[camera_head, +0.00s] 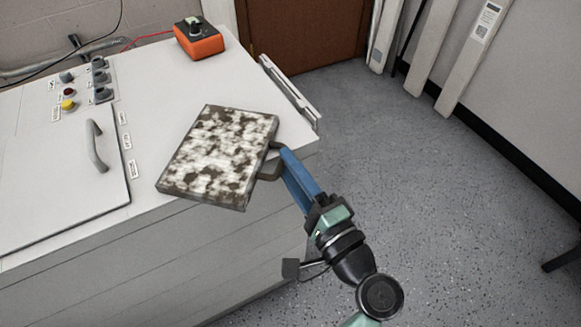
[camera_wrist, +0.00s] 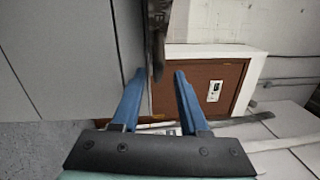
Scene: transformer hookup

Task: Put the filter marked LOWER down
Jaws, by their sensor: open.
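The filter (camera_head: 222,155) is a flat panel with a dirty, mottled white and brown face and a dark frame. It lies on the top of the white cabinet (camera_head: 150,85), near its right edge. Its dark handle (camera_head: 270,165) sticks out over that edge. No LOWER marking is readable. My gripper (camera_head: 286,155) has blue fingers at the handle; contact cannot be made out. In the wrist view my gripper (camera_wrist: 158,75) is open, and the dark handle or frame edge (camera_wrist: 158,40) reaches down between the fingertips.
An orange box with a black knob (camera_head: 198,38) stands at the back of the cabinet top. Buttons and knobs (camera_head: 85,80) and a grey pull handle (camera_head: 96,147) are to the left. The grey floor (camera_head: 400,150) on the right is mostly clear. White panels (camera_head: 470,55) lean against the wall.

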